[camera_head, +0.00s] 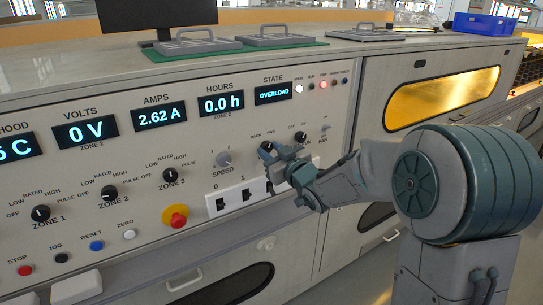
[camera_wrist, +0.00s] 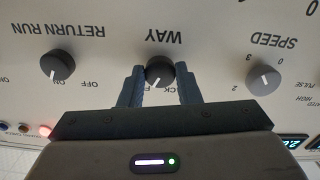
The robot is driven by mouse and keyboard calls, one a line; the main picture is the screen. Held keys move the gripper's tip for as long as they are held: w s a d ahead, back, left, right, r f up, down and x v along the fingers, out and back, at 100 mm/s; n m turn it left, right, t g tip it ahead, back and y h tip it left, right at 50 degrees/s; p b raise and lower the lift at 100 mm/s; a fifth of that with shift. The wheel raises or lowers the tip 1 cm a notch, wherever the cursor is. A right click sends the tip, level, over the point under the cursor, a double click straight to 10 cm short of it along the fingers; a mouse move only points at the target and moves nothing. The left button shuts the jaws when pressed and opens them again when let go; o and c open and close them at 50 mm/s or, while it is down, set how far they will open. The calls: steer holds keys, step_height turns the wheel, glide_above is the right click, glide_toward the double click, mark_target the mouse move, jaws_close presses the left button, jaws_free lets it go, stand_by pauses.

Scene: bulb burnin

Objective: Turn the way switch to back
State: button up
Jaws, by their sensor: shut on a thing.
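The way switch (camera_wrist: 160,72) is a round dark knob under the upside-down WAY label in the wrist view. Its light pointer mark leans down and slightly left there. The BACK and FWD labels by it are mostly hidden by my gripper in that view. My gripper (camera_wrist: 161,88) has a finger on each side of the knob and is shut on it. In the head view my gripper (camera_head: 272,155) reaches the panel from the right and hides most of the switch, so its pointer cannot be read there.
The return run knob (camera_wrist: 58,65) and speed knob (camera_wrist: 264,80) flank the switch. A red emergency button (camera_head: 176,216) and black rocker switches (camera_head: 246,194) sit lower on the panel. The state display (camera_head: 273,93) reads OVERLOAD. Trays lie on top of the cabinet.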

steer(key=n+b, duration=0.2)
steer(key=b, duration=0.1)
steer(key=shift+f+n, duration=0.3)
steer(key=n+b, duration=0.3)
steer(key=b, duration=0.1)
steer(key=shift+n, duration=0.3)
steer(key=n+b, duration=0.4)
steer(key=shift+r+n, duration=0.25)
steer(key=shift+n, duration=0.05)
steer(key=shift+b, duration=0.3)
steer(key=o, duration=1)
steer(key=shift+r, duration=0.1)
steer(key=p+v, duration=0.3)
steer(key=v, duration=1.1)
steer(key=shift+w, duration=0.1)
